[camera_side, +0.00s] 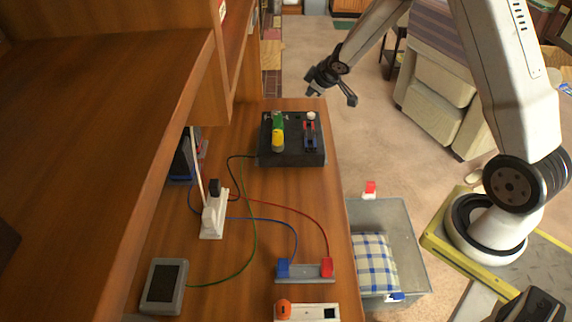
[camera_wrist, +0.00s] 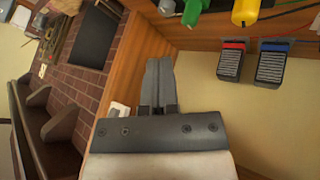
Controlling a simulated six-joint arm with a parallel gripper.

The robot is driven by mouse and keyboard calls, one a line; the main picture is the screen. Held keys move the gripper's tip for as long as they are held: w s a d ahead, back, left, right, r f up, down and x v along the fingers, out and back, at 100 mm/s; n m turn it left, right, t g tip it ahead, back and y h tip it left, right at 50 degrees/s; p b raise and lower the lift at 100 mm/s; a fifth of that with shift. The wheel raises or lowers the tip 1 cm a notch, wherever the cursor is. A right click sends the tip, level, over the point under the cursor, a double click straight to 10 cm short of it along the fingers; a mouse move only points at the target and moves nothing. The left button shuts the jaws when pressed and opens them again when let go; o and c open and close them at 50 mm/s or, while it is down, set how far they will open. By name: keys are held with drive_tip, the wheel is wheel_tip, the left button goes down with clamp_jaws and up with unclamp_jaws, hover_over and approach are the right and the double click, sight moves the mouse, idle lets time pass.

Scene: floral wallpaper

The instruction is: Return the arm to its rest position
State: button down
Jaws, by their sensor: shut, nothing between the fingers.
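My gripper (camera_side: 333,88) is raised in the air beyond the far end of the wooden desk in the side view, above the carpet. Its fingers (camera_wrist: 158,84) are together and empty in the wrist view. My arm reaches up from its base at the right and bends down to the gripper. Nothing touches the fingers.
A black box (camera_side: 292,160) with green, yellow, red and blue parts sits at the desk's far end. A screen device (camera_side: 164,286), a white switch stand (camera_side: 213,212) and wires lie nearer. A grey bin (camera_side: 412,258) with checked cloth stands beside the desk (camera_side: 231,262).

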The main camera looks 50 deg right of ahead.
drive_tip(key=s+a+r+m+g, duration=0.1)
drive_tip(key=s+a, duration=0.4)
drive_tip(key=s, duration=0.3)
drive_tip(key=s+a+r+m+g+y, duration=0.1)
drive_tip(key=s+a+m+g, duration=0.1)
drive_tip(key=s+a, duration=0.3)
drive_tip(key=s+a+r+m+g, duration=0.1)
drive_tip(key=s+a, duration=0.4)
drive_tip(key=s, duration=0.5)
drive_tip(key=shift+s+r+g+y, duration=0.4)
